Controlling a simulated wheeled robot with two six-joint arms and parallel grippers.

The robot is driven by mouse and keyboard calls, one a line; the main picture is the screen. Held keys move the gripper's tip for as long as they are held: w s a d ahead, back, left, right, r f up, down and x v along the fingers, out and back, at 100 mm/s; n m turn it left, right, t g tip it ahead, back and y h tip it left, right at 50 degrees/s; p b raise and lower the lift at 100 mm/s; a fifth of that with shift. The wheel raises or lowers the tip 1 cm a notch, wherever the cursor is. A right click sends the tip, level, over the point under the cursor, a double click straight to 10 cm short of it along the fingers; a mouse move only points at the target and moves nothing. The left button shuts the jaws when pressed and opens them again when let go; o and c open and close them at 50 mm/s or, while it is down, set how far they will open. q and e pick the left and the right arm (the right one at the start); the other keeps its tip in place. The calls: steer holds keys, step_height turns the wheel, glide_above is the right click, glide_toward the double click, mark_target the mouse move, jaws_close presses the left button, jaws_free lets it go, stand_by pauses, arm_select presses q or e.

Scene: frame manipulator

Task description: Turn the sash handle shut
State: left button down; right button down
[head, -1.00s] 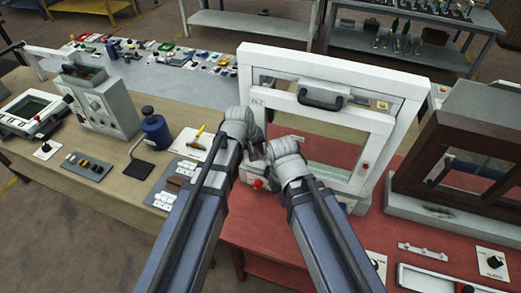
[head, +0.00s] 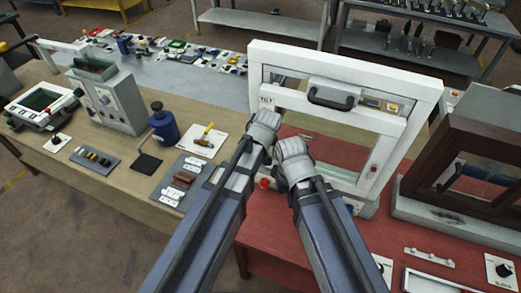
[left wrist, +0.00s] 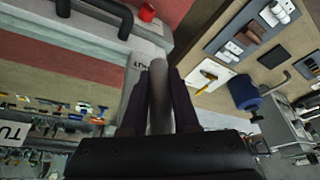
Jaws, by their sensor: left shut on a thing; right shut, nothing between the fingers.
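The white window frame (head: 408,135) stands upright on the red bench, with its sash inside it. A dark pull handle (head: 330,101) sits on the sash's upper bar. My left gripper (head: 267,118) is at the frame's left side; its fingertips are hidden in the head view. In the left wrist view its two dark fingers (left wrist: 159,105) are shut on a grey rod-like handle (left wrist: 159,80), which I take as the sash handle. My right gripper (head: 287,148) is just right of and below the left one, shut and empty, its fingertips mostly hidden.
A red knob (head: 265,183) sits low on the frame's left side. A brown framed window unit (head: 455,215) stands close on the right. A blue bottle (head: 162,128) and a yellow-handled tool (head: 206,135) are on the wooden bench to the left.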

arm_select(q)
steer(key=c, duration=0.7)
jaws_free()
steer(key=shift+r, duration=0.1)
steer(key=p+v, duration=0.7)
steer(key=shift+s+r, duration=0.15)
steer(key=shift+r, duration=0.15)
